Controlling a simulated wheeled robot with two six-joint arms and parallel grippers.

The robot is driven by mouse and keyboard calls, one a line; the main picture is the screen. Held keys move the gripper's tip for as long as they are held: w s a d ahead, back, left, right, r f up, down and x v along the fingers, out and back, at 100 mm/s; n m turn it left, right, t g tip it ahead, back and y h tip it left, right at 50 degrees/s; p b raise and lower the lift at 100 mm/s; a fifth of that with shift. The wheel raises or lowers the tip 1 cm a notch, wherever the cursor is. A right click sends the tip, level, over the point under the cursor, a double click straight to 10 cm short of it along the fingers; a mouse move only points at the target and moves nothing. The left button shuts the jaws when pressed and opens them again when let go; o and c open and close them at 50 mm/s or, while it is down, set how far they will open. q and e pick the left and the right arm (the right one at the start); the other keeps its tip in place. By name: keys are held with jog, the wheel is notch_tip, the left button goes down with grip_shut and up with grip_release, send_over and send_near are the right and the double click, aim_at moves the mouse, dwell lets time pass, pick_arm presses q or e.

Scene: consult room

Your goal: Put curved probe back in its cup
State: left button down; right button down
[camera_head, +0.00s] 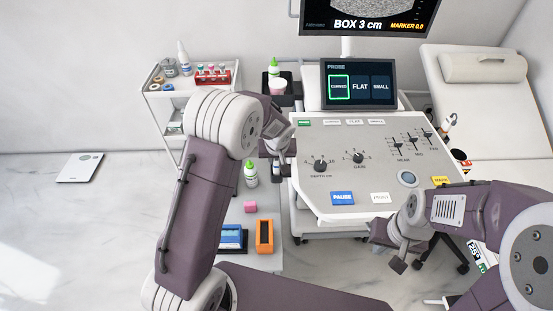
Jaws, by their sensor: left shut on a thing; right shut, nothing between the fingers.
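My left gripper (279,145) is at the left edge of the ultrasound console (330,207). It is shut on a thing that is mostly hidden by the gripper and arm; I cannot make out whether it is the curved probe. My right gripper (392,252) is shut and empty, below the console's front right edge. A small white and dark probe-like thing (449,121) stands at the console's right side, with a dark cup-like holder (459,156) below it. I cannot tell which cup is for the curved probe. The small screen (359,84) has CURVED outlined in green.
A dark holder (287,100) with a green-capped bottle (274,69) is at the console's back left. Another such bottle (250,173), a pink block (250,207), a blue-screened device (232,237) and an orange one (264,236) are on the left side surface. A trolley (155,88) stands behind.

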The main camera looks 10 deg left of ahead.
dwell(0.3)
pick_arm(q)
jog(key=c, duration=1.2)
grip_release()
jog(key=shift+o, duration=0.2)
